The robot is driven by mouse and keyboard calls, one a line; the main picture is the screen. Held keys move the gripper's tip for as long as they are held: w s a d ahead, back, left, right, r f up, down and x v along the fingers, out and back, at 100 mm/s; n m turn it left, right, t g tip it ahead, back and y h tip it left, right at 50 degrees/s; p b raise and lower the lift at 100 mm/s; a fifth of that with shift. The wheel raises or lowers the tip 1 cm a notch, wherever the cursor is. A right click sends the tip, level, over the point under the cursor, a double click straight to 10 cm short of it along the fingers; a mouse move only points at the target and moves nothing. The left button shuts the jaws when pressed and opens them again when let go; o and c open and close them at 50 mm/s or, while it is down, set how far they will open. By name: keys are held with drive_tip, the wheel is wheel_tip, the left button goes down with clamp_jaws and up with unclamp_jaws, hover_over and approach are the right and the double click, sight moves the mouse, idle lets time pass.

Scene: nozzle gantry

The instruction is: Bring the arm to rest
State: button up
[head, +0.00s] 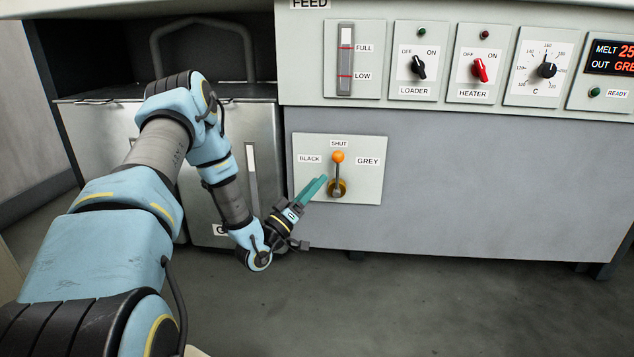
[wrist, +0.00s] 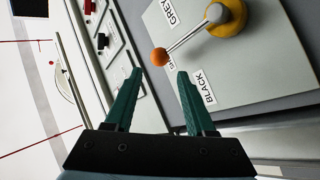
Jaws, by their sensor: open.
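My blue and grey arm reaches across the left of the head view. My gripper (head: 316,188) has teal fingers and is just left of the lever with the orange knob (head: 338,157) on the BLACK/SHUT/GREY plate (head: 366,187). The lever stands upright, its knob under the SHUT label. In the wrist view my gripper (wrist: 158,88) is open with nothing between its fingers. The orange knob (wrist: 159,57) shows beyond the fingertips, apart from them; its silver stem runs to a yellow base (wrist: 228,15).
Above the lever plate are the loader switch (head: 418,67), red heater switch (head: 479,69), temperature dial (head: 547,69) and a display (head: 610,58). Open floor (head: 430,305) lies in front of the machine.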

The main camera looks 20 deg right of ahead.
drive_tip(key=shift+w, duration=0.1)
drive_tip(key=w+a+r+m+g+y+p, duration=0.1)
drive_tip(key=w+a+r+y+p, duration=0.35)
drive_tip(key=y, duration=0.45)
drive_tip(key=a+r+n+g+y+p, duration=0.1)
drive_tip(key=a+y+p, duration=0.1)
drive_tip(key=a+y, duration=0.65)
drive_tip(key=s+a+r+n+g+y+p, duration=0.15)
drive_tip(key=s+a+r+g, duration=0.25)
drive_tip(key=s+a, duration=0.55)
drive_tip(key=s+a+r+n+g+y+p, duration=0.1)
drive_tip(key=s+a+r+n+g+p, duration=0.2)
drive_tip(key=s+a, duration=0.7)
drive_tip(key=s+d+r+p, duration=0.1)
drive_tip(key=r+p, duration=1.7)
drive_tip(key=r, duration=0.1)
drive_tip(key=s+d+r+p, duration=0.1)
drive_tip(key=s+r+p, duration=0.1)
drive_tip(key=r+p, duration=1.7)
drive_tip(key=shift+d+r+m, duration=0.4)
drive_tip(key=shift+r+m, duration=0.05)
drive_tip(key=shift+r, duration=0.05)
